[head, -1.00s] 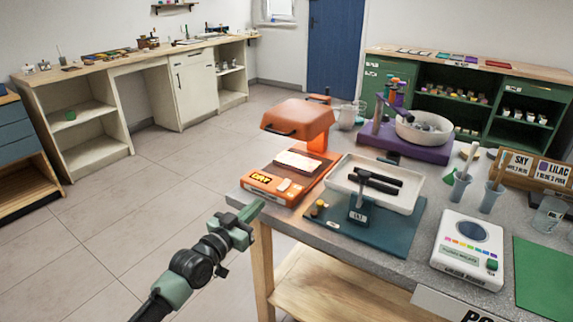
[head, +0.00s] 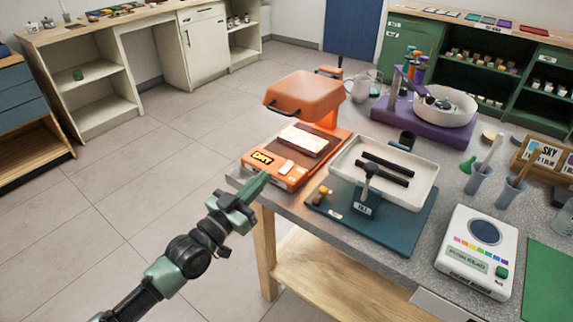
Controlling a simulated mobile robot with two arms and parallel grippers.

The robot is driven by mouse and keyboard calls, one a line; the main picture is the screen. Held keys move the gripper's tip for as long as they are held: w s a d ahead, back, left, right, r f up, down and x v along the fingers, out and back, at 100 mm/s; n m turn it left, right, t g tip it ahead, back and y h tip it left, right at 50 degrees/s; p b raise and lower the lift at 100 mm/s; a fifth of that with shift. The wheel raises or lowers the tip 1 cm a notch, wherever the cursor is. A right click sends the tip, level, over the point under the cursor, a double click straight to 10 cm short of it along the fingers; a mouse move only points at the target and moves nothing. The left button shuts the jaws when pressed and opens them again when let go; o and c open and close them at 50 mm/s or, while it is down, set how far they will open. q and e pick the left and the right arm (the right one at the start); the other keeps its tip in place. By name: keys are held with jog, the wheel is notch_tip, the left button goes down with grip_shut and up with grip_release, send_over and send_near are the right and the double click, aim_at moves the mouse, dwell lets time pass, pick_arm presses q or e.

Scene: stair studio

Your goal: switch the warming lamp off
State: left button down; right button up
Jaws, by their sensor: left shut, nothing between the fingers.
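The warming lamp (head: 305,93) is an orange unit on the left corner of the grey table. Its hood stands above an orange base and an orange glow shows beneath it. A pale slab (head: 303,139) lies on the base's dark pad. The base's front has a "DRY" label (head: 262,158) and a small pale switch (head: 287,167). My left gripper (head: 258,186) is shut and empty, its tips just in front of the base's front edge, below the label. I cannot tell whether they touch it. My right gripper is not in view.
Right of the lamp, a white tray (head: 345,157) with black bars sits on a teal stand (head: 400,225). A purple stand with a bowl (head: 447,104) is behind. A white device (head: 478,250) stands at the right. The floor left of the table is clear.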

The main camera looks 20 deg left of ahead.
pick_arm(q)
jog(key=r, duration=0.2)
send_over(286, 171)
jog(key=s, duration=0.1)
jog(key=shift+s+a+f+p, duration=0.1)
jog(key=shift+a+f+p, duration=0.1)
jog(key=shift+a+p, duration=0.1)
jog(key=f, duration=0.1)
jog(key=w+f, duration=0.1)
jog(key=shift+d+f+b, duration=0.25)
jog(key=shift+f+b, duration=0.05)
jog(key=shift+b, duration=0.05)
jog(key=shift+w+d+f, duration=0.1)
jog(key=shift+w+f, duration=0.05)
jog(key=shift+f, duration=0.5)
jog(key=shift+r, duration=0.1)
